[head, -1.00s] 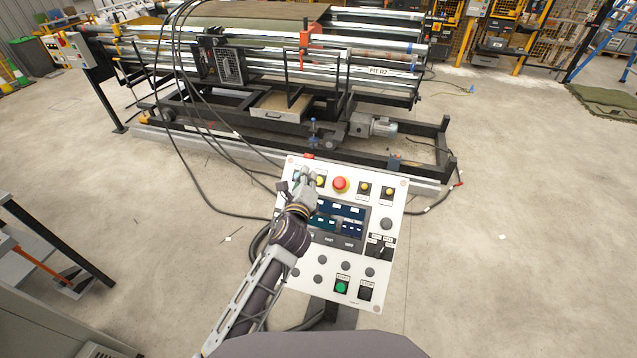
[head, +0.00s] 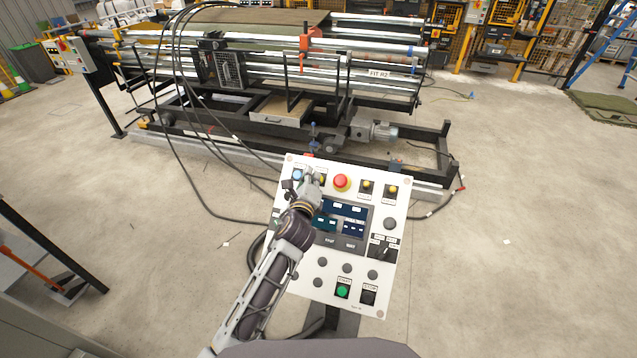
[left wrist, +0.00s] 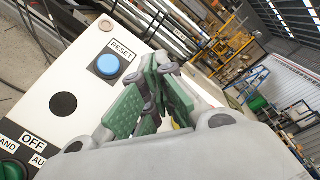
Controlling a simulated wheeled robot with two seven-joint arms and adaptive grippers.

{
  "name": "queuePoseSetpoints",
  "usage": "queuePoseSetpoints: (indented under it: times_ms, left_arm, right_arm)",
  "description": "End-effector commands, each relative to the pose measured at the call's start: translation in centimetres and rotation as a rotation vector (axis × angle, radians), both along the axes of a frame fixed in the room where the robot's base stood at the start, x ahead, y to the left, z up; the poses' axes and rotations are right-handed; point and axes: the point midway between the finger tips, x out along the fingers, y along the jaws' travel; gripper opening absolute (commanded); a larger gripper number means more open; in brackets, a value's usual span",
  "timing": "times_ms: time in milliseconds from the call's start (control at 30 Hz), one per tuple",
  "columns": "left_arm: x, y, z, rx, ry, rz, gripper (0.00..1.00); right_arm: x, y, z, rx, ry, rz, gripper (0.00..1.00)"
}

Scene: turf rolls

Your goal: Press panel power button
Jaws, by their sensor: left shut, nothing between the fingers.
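The white control panel (head: 392,215) stands tilted on a post in front of me, with a dark screen (head: 348,211) in its middle. A blue button (head: 298,174) sits at its upper left; in the left wrist view the blue button (left wrist: 108,65) carries the label RESET. A red mushroom button (head: 341,181) is at the top middle and a green button (head: 343,291) at the bottom. My left gripper (head: 312,176) is shut and empty over the upper left, just right of the blue button, partly covering a yellow button (head: 322,179). I cannot tell whether it touches the panel.
A large roller machine (head: 270,60) stands behind the panel. Black cables (head: 172,150) hang from above and run across the floor. The concrete floor (head: 520,200) on the right is mostly clear.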

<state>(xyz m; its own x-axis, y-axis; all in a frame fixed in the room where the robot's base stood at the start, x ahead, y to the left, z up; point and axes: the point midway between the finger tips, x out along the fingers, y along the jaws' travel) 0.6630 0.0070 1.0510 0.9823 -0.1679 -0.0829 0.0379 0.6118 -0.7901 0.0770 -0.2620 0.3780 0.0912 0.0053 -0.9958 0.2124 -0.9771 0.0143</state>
Motion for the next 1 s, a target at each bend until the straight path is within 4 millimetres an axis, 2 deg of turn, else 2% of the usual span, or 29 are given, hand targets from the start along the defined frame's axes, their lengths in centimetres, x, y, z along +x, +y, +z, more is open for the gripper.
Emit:
queuePoseSetpoints:
  times_ms: [233,1000]
  left_arm:
    - [0.71,-0.23,-0.94,0.001,0.000,0.000,0.00]
    - [0.80,-0.25,-0.94,0.000,-0.001,0.001,0.00]
  right_arm:
    - [0.02,-0.11,-0.82,-0.001,0.000,0.001,0.61]
    - [0.03,-0.28,-0.82,-0.003,-0.001,0.001,0.61]
